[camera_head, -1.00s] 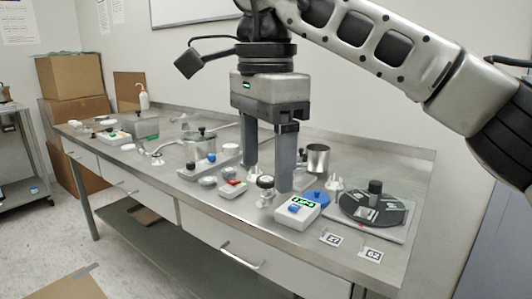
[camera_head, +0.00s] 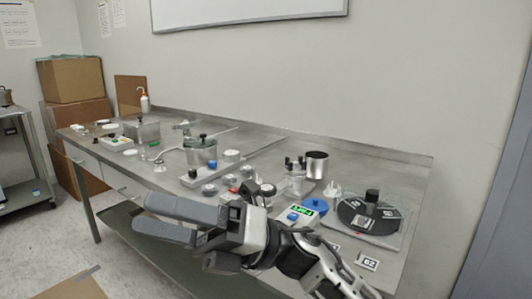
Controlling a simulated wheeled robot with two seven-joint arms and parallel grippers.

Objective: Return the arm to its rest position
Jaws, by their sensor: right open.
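My right gripper (camera_head: 146,212) is in the lower middle of the head view, in front of the metal bench's front edge. Its two grey fingers point left and are apart, with nothing between them. My left gripper is not in view.
The metal bench (camera_head: 400,155) carries a metal pot (camera_head: 200,150), a metal cup (camera_head: 317,165), a device with a green display (camera_head: 300,213) and a black round device (camera_head: 370,213). Cardboard boxes (camera_head: 72,78) stand at the left.

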